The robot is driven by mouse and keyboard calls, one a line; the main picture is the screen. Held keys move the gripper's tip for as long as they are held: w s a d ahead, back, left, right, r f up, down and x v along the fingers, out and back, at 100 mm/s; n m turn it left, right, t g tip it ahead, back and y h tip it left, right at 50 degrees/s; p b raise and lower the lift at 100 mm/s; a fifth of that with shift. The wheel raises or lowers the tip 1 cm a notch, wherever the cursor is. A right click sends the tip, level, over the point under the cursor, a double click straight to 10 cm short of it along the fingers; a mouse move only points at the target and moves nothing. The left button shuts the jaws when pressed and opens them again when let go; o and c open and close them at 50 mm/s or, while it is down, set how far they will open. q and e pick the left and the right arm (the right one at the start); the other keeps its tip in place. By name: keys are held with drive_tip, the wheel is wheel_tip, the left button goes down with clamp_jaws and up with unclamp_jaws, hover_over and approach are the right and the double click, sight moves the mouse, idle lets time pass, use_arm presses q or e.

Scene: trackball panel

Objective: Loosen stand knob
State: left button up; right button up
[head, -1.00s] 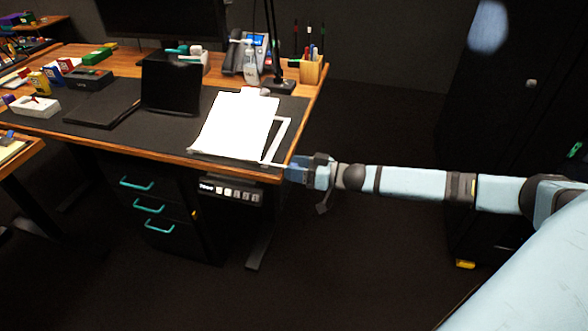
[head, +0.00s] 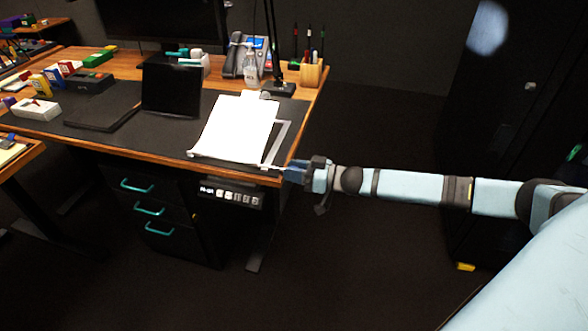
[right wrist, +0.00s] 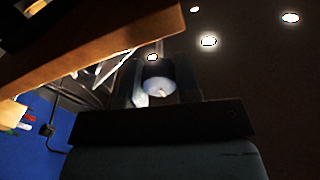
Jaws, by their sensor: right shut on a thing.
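A round, pale blue-white knob (right wrist: 159,86) shows between the dark fingers in the right wrist view. I take it to be the stand knob. My right gripper (head: 295,173) is at the desk's front right corner, beside the lower end of the stand. It is shut on the knob; in the right wrist view the gripper (right wrist: 160,88) surrounds it. The stand carries white paper (head: 238,128), with its pale frame (head: 277,143) showing at the right. In the head view the knob itself is hidden or too small to make out. My left gripper is out of view.
The wooden desk edge (head: 230,173) runs close to the right gripper, and shows large in the right wrist view (right wrist: 110,50). A control panel (head: 230,195) hangs under the desk. A pen holder (head: 313,73) stands at the back.

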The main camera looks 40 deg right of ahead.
drive_tip(key=shift+r+n+p, duration=0.1)
drive_tip(key=shift+n+p, duration=0.55)
drive_tip(key=shift+n, duration=0.45)
drive_tip(key=n+p, duration=0.1)
drive_tip(key=n, duration=0.3)
drive_tip(key=shift+s+a+n+p, duration=0.1)
drive_tip(key=shift+n+p, duration=0.2)
drive_tip(key=shift+p, duration=0.1)
drive_tip(key=shift+n, duration=1.2)
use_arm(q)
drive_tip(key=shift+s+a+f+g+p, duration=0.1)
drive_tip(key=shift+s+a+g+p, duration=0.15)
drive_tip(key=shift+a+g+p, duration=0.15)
use_arm(e)
drive_tip(key=shift+f+n, duration=0.2)
drive_tip(key=shift+n, duration=1.1)
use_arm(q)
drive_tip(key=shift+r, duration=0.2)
use_arm(e)
drive_tip(key=o, duration=0.9)
